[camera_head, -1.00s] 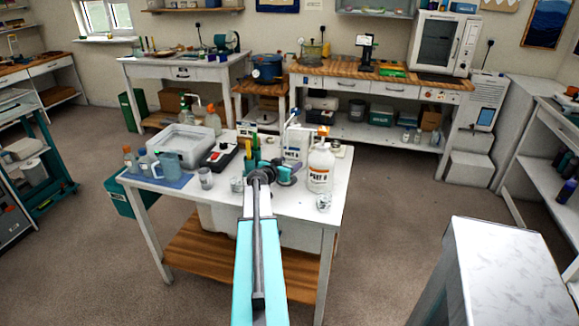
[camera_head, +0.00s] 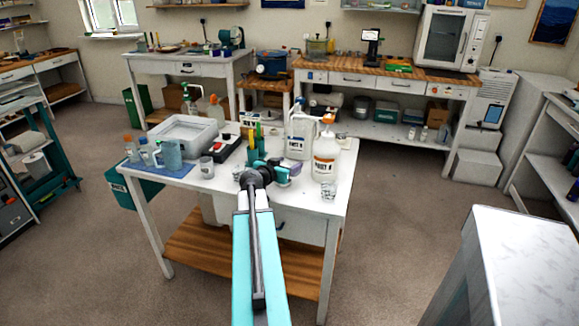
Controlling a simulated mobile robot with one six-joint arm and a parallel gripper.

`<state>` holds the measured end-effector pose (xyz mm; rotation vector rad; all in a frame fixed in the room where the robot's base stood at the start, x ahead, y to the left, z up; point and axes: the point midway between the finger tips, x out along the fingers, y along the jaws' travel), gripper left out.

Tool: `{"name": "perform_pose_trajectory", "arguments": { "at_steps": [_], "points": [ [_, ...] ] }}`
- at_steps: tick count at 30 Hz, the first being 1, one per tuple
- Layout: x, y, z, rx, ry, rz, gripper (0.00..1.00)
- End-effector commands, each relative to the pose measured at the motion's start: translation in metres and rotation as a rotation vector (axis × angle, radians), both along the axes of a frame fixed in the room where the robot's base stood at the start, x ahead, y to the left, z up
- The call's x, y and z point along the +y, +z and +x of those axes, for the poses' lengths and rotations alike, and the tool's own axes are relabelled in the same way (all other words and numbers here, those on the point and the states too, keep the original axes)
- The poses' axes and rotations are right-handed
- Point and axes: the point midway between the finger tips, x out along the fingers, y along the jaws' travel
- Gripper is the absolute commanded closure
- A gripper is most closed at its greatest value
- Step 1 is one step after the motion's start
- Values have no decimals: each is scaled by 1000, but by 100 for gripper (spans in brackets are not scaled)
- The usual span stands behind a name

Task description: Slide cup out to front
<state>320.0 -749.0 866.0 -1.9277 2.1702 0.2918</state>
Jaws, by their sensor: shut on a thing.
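My gripper (camera_head: 284,172) is teal and low over the white bench, in the middle of the head view. It is shut on a small pale cup (camera_head: 295,168), mostly hidden behind the jaws. I cannot tell whether the cup touches the bench top. Other clear cups stand apart: one (camera_head: 328,190) near the right front edge, one (camera_head: 238,173) just left of my wrist, and a greyish one (camera_head: 207,167) further left.
Two white resin bottles, a jug with a handle (camera_head: 299,137) and an orange-capped one (camera_head: 325,158), stand close behind and right of my gripper. A grey tray (camera_head: 183,122) and blue mat (camera_head: 168,168) are left. The front strip of the white bench (camera_head: 270,201) has free room.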

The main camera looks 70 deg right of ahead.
Motion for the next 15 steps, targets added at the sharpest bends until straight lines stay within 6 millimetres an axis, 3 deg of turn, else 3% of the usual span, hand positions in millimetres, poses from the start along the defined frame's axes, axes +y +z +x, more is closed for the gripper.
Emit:
{"name": "perform_pose_trajectory", "arguments": {
  "at_steps": [15],
  "points": [
    [42,-1,7,0,11,-1,66]
  ]
}}
